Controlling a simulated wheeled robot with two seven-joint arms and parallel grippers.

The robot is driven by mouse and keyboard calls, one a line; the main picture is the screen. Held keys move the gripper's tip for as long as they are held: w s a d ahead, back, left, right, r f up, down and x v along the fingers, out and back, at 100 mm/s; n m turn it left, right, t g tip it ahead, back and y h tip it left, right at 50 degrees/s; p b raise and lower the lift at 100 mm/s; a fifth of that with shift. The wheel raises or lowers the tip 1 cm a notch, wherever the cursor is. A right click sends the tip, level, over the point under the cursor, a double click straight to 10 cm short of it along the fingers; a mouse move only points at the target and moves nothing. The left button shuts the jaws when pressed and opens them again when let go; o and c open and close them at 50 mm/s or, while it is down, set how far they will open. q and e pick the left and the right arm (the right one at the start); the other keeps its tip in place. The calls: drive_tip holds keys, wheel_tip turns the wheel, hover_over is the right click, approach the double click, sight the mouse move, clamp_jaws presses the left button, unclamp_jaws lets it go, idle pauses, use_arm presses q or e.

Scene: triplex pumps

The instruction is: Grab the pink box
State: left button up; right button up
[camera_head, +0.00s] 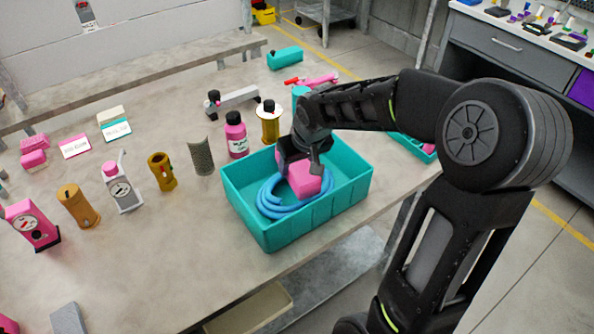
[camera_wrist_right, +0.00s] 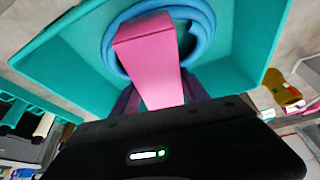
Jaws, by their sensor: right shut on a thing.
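The pink box (camera_head: 304,179) is inside or just above the teal bin (camera_head: 313,217), over a coil of blue hose (camera_head: 284,207). My right gripper (camera_head: 302,160) reaches down into the bin and is shut on the box. In the right wrist view the pink box (camera_wrist_right: 147,58) extends out from between the fingers, with the blue coil (camera_wrist_right: 201,22) and teal bin (camera_wrist_right: 245,60) behind it. Whether the box touches the coil is hard to tell. My left gripper is not in view.
Several pump parts, such as a gold cylinder (camera_head: 162,171), stand to the left. The table front (camera_head: 150,275) is mostly clear.

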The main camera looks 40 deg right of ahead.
wheel_tip(320, 180, up, 8)
drive_tip(key=shift+f, duration=0.25)
